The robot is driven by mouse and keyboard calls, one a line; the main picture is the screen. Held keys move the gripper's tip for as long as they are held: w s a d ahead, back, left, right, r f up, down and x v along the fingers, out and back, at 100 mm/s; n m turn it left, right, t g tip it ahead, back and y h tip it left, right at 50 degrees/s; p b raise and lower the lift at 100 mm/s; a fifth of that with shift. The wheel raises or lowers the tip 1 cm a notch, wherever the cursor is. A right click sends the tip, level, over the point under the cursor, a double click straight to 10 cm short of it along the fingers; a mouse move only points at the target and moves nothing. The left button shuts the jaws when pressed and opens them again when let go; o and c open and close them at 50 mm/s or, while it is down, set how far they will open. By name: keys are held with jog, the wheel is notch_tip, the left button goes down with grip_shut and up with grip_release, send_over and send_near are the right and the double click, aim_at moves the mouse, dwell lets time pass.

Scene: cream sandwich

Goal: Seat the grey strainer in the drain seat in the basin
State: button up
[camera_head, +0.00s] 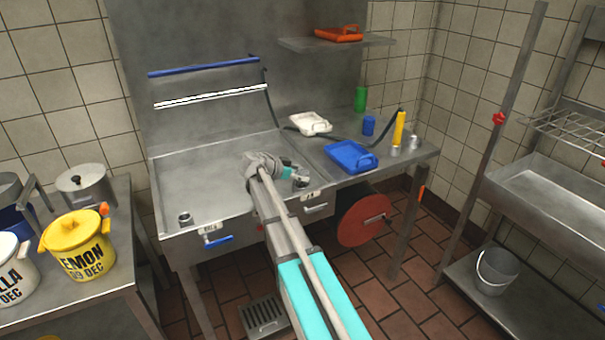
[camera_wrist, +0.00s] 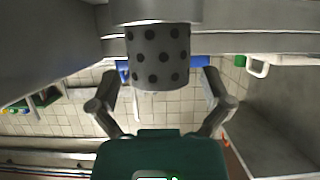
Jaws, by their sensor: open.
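The grey strainer (camera_wrist: 160,60), a cylinder with dark round holes, shows large at the top centre of the wrist view. My gripper (camera_wrist: 160,88) is open, with one finger on each side of the strainer; I see no clear contact. In the head view my gripper (camera_head: 298,175) is over the right front part of the basin (camera_head: 205,180), and the arm hides part of that area. The strainer is too small there to make out. A small grey round fitting (camera_head: 185,219) is at the basin's left front; I cannot tell whether it is the drain seat.
The right counter holds a white tray (camera_head: 309,123), a blue tray (camera_head: 350,156), a blue cup (camera_head: 368,125), a green cylinder (camera_head: 360,99) and a yellow bottle (camera_head: 399,128). A yellow tub (camera_head: 78,246) stands on the left table. The basin's left and middle floor looks clear.

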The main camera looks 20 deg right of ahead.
jog(key=shift+r, duration=0.15)
jog(key=shift+a+r, duration=0.1)
jog(key=p+v, duration=0.5)
jog(key=v, duration=0.6)
jog(key=shift+a, duration=0.35)
jog(key=shift+r, duration=0.1)
dwell(0.4)
